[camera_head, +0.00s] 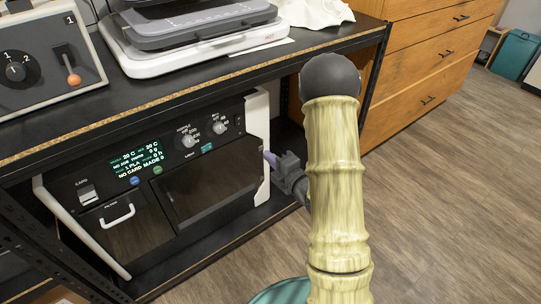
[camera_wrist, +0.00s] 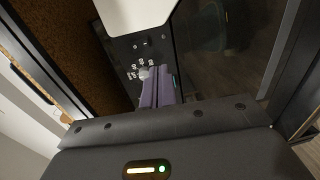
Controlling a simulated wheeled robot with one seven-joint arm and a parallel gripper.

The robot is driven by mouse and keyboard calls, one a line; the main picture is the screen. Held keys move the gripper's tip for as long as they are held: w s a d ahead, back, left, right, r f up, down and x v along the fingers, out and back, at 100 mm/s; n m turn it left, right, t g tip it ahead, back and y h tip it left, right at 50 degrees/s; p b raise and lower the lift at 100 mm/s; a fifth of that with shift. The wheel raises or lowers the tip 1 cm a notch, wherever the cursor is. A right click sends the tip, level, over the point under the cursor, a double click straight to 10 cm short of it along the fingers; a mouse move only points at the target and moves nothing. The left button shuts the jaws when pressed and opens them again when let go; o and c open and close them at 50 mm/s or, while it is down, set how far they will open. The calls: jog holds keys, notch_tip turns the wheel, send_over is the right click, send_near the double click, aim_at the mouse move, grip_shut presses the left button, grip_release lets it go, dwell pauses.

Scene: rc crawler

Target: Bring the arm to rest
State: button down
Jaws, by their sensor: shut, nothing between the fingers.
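My gripper (camera_head: 268,157) has purple fingertips and a dark grey body. It is just in front of the right edge of the machine (camera_head: 205,215) on the lower shelf. In the wrist view my gripper (camera_wrist: 163,72) has its two purple fingers together, with nothing between them. A knob (camera_wrist: 144,73) on the machine's panel lies behind the fingertips. My pale, ribbed arm stands at the middle right of the head view and hides part of the shelf's right side. I cannot tell whether the fingertips touch the machine.
The upper shelf (camera_head: 190,97) overhangs the machine, close above my gripper. A grey control box (camera_head: 40,58) and a white-and-grey device (camera_head: 195,40) stand on it. A wooden drawer cabinet (camera_head: 415,75) stands right of the rack. The wood floor (camera_head: 450,200) at right is clear.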

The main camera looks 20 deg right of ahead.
dwell(0.3)
jog(key=s+a+r+m+g+h, duration=0.2)
jog(key=s+m+g+h, duration=0.1)
jog(key=s+m+g, duration=0.55)
jog(key=s+a+r+m+g+h, duration=0.15)
jog(key=s+m+g, duration=0.35)
jog(key=s+m, duration=0.6)
notch_tip(320, 180, up, 34)
jog(key=w+m+p, duration=0.1)
jog(key=m+p, duration=0.1)
jog(key=p, duration=3.2)
jog(key=shift+w+a+h, duration=0.2)
jog(key=shift+w+h, duration=0.15)
jog(key=shift+w, duration=0.05)
